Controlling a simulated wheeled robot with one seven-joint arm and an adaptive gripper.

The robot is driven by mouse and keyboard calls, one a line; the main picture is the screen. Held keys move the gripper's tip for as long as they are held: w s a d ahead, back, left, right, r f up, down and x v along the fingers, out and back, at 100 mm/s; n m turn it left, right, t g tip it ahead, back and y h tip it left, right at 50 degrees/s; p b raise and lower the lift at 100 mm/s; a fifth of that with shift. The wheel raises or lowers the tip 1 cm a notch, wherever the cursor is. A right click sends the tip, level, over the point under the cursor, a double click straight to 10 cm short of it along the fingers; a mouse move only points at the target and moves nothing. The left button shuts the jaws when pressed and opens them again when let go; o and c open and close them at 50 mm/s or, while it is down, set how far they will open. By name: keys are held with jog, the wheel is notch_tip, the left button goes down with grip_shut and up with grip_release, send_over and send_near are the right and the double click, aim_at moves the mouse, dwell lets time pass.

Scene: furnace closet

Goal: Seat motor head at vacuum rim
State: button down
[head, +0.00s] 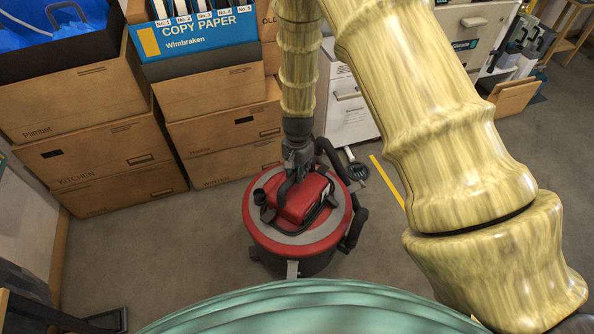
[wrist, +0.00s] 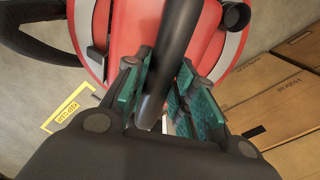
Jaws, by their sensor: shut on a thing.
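The red motor head (head: 303,200) is on top of the vacuum drum (head: 318,262), with a grey ring around its red centre. In the head view it looks roughly level on the drum; whether it is fully seated at the rim I cannot tell. My gripper (head: 298,165) is above the motor head and shut on its dark handle. In the wrist view my gripper (wrist: 155,95) has its green-padded fingers on either side of the black handle bar (wrist: 178,50), with the red motor head (wrist: 120,25) beyond. The gripper and arm hide part of the head's top.
A black hose (head: 357,222) curls at the vacuum's right side. Stacked cardboard boxes (head: 115,185) stand to the left and behind. A white drawer cabinet (head: 347,105) is behind. A yellow floor line (head: 388,182) lies to the right. Bare floor (head: 180,250) is open left of the vacuum.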

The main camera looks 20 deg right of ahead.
jog(key=shift+f, duration=0.1)
jog(key=c, duration=1.1)
grip_release()
jog(key=shift+f, duration=0.1)
jog(key=shift+s+r+p, duration=0.1)
jog(key=shift+r+p, duration=2.95)
jog(key=shift+r, duration=1.05)
